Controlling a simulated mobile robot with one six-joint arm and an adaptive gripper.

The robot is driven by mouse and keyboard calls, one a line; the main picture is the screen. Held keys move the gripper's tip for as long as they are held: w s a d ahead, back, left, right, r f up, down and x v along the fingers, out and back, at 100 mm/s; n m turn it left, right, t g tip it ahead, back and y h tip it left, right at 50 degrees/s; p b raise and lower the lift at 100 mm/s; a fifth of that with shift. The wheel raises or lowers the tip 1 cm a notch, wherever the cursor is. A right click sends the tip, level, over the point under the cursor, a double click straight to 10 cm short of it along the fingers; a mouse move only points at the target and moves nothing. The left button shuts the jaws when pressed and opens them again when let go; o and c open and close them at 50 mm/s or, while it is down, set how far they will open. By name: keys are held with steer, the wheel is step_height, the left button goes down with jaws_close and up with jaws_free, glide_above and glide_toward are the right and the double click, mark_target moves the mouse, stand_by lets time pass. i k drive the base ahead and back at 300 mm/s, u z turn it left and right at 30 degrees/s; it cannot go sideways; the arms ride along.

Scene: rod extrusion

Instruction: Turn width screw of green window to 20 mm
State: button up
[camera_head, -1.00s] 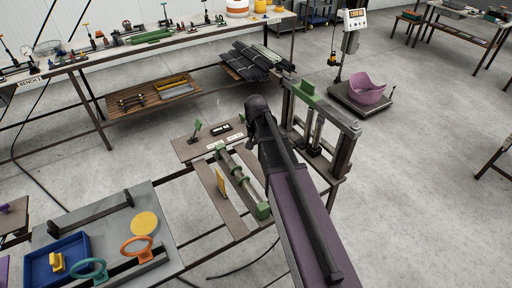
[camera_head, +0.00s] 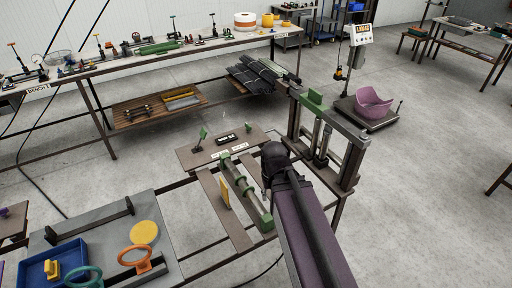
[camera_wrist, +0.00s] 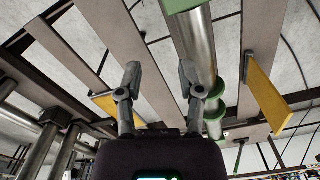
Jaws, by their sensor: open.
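I cannot tell for sure which part is the green window's width screw. A metal rod with green collars (camera_head: 240,187) lies along the rig, left of my arm in the head view. A tall dark frame (camera_head: 350,150) with a green block (camera_head: 315,98) on top stands behind and right of my arm. In the wrist view my gripper (camera_wrist: 160,80) is open and empty, its two fingers apart. A metal cylinder with green rings (camera_wrist: 196,48) passes close to the right finger; I cannot tell whether they touch. In the head view my wrist hides the fingers.
A panel (camera_head: 190,157) with a small black display (camera_head: 227,139) and green levers lies behind the rod. A yellow plate (camera_head: 224,192) stands left of the rod. A blue tray (camera_head: 38,272) is at front left. A scale (camera_head: 352,110) holds a purple bowl (camera_head: 373,103).

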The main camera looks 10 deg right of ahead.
mark_target(249, 128)
steer(key=k, duration=1.35)
steer(key=z, duration=0.4)
steer(key=i, duration=1.7)
steer(key=u, duration=0.6)
